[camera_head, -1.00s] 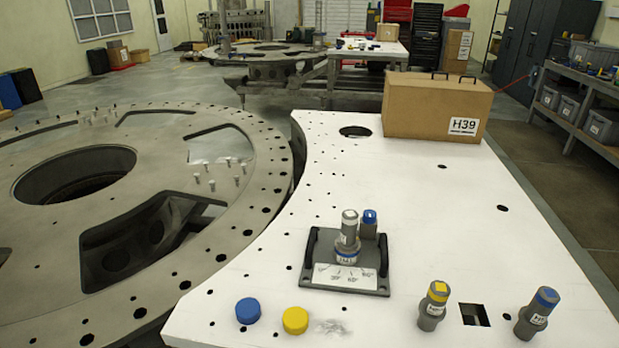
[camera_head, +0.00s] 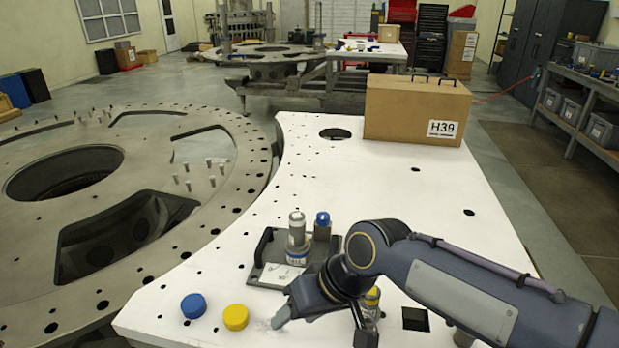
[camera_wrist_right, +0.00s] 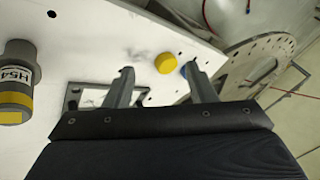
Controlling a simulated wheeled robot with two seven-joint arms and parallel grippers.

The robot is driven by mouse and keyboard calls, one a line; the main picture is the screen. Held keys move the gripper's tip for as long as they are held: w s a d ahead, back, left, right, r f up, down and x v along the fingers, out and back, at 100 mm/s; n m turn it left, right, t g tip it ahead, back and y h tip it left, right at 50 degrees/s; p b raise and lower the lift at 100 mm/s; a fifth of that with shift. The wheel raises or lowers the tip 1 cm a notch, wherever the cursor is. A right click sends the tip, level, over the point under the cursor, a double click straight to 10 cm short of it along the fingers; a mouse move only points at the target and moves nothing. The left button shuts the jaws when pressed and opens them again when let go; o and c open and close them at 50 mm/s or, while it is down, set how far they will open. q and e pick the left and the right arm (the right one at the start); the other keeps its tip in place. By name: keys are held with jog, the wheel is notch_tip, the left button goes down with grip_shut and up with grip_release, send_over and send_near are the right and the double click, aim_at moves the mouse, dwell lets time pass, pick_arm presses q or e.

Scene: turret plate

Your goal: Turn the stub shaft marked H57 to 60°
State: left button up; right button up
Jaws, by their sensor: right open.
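A dark fixture plate (camera_head: 262,275) with a white scale card (camera_head: 280,273) and side handles sits on the white table. A grey stub shaft (camera_head: 297,235) stands upright in it; its label is too small to read. A blue-topped grey piece (camera_head: 322,226) stands just behind. A yellow-banded shaft (camera_wrist_right: 18,80) marked H54 stands left in the wrist view. It is mostly hidden behind my arm in the head view. My right gripper (camera_wrist_right: 158,75) is open and empty, above the table near the plate's front. No H57 marking is readable. My left gripper is out of view.
A blue cap (camera_head: 193,306) and a yellow cap (camera_head: 236,317) lie at the table's front left. A square hole (camera_head: 415,319) is to the right. An H39 box (camera_head: 410,110) stands at the back. A large ring plate (camera_head: 215,215) adjoins left.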

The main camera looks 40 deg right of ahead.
jog(key=w+d+r+m+g+h+p, duration=0.1)
jog(key=w+d+r+m+p, duration=0.1)
jog(key=w+d+r, duration=0.3)
jog(key=w+d+r+m+g+p, duration=0.1)
jog(key=w+d, duration=0.2)
jog(key=w, duration=0.3)
notch_tip(320, 180, up, 2)
jog(key=m+g+h+p, duration=0.3)
jog(key=m, duration=0.1)
send_over(297, 215)
jog(key=shift+s+a, duration=0.15)
jog(key=shift+f, duration=0.95)
notch_tip(297, 215, down, 4)
jog(key=b, duration=0.3)
jog(key=shift+r, duration=0.15)
jog(key=shift+f+b, duration=0.95)
jog(key=shift+f, duration=0.7)
